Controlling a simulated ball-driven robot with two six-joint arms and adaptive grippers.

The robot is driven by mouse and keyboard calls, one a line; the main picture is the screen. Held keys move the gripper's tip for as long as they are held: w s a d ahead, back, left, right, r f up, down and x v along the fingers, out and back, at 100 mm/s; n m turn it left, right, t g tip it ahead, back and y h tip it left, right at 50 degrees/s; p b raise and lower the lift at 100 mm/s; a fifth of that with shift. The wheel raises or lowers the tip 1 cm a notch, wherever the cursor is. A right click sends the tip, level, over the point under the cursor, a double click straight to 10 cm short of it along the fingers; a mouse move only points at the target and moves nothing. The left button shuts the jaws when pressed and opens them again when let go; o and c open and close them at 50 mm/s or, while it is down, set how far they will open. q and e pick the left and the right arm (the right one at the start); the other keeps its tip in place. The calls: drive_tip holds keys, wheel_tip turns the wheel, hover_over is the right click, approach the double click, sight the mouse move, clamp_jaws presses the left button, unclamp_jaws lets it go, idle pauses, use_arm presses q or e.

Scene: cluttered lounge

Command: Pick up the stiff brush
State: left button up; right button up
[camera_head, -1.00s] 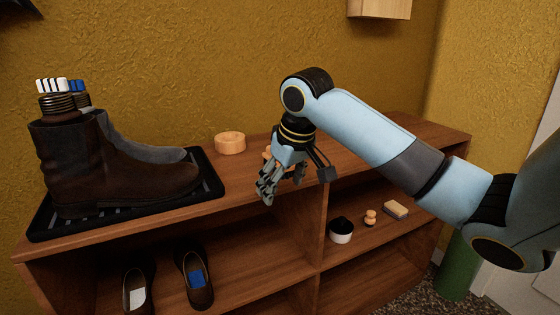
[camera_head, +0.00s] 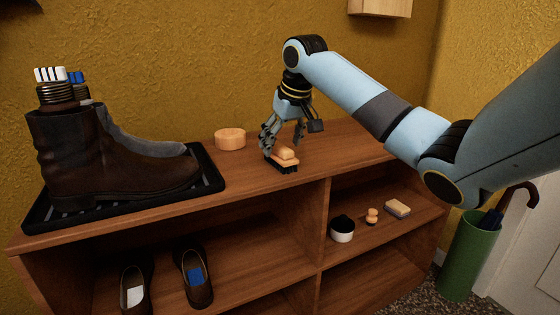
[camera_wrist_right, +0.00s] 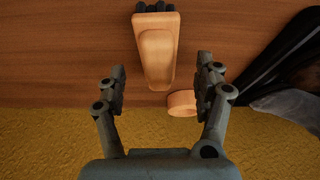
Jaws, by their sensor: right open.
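The stiff brush (camera_head: 285,158), with a pale wooden back and dark bristles, lies bristles down on the top of the wooden shelf unit. It also shows in the right wrist view (camera_wrist_right: 157,48), beyond and between the open fingers. My right gripper (camera_head: 283,138) is open and empty, just above and behind the brush in the head view. In the right wrist view the right gripper (camera_wrist_right: 163,85) shows both fingers apart, with nothing between their tips. My left gripper is not in view.
A round wooden tin (camera_head: 230,139) stands left of the brush. A dark tray (camera_head: 38,215) with boots (camera_head: 120,170) fills the left of the top. A green umbrella stand (camera_head: 468,255) stands right.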

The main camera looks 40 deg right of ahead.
sight(281, 146)
drive_tip(key=b+x, duration=0.1)
drive_tip(key=x, duration=0.2)
drive_tip(key=shift+w+d+f, duration=0.1)
drive_tip(key=shift+f, duration=0.15)
drive_tip(key=shift+c, duration=0.4)
drive_tip(key=c, duration=1.2)
wheel_tip(281, 146, up, 5)
drive_tip(key=shift+f+p, duration=0.1)
drive_tip(key=shift+p, duration=0.85)
drive_tip(key=shift+s+a+r+p, duration=0.2)
drive_tip(key=shift+s+r+p, duration=0.65)
drive_tip(key=shift+s, duration=1.1)
drive_tip(key=shift+s+a+r+p, duration=0.15)
drive_tip(key=shift+s+r+p, duration=0.25)
drive_tip(key=shift+s+r, duration=1.2)
drive_tip(key=shift+s+a+r+p, duration=0.2)
drive_tip(key=shift+s+r+p, duration=0.5)
drive_tip(key=shift+s, duration=1.55)
